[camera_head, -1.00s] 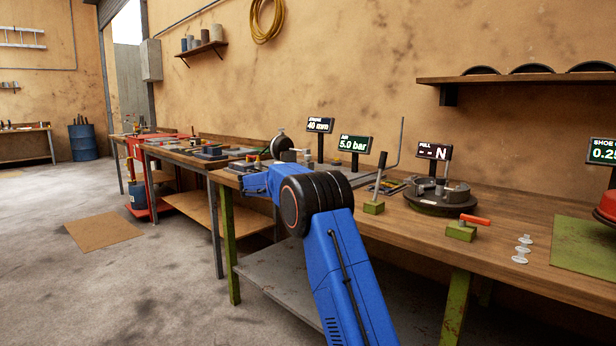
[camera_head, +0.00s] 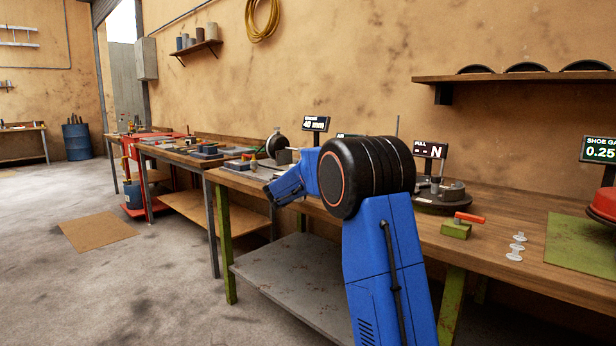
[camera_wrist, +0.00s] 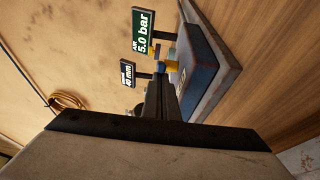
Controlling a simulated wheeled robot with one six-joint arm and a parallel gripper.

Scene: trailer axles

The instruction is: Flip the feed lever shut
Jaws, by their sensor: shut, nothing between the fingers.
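A lever with a red handle (camera_head: 470,217) on a green block (camera_head: 456,230) stands on the bench, right of my arm; its handle lies nearly flat, pointing right. I cannot tell whether this is the feed lever. The green block with an upright dark lever seen earlier is hidden behind my arm. My gripper (camera_wrist: 158,92) shows in the wrist view as narrow dark fingers, shut and empty. They point towards a blue-grey block (camera_wrist: 199,58) on a grey plate; I cannot tell if they touch it. The head view does not show the fingertips clearly.
The air display (camera_wrist: 144,32) reads 5.0 bar in the wrist view. A round dark fixture (camera_head: 438,197) stands behind the red-handled lever. Small pale discs (camera_head: 517,247) and a green mat (camera_head: 588,243) lie to its right. Bare bench shows around the green block.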

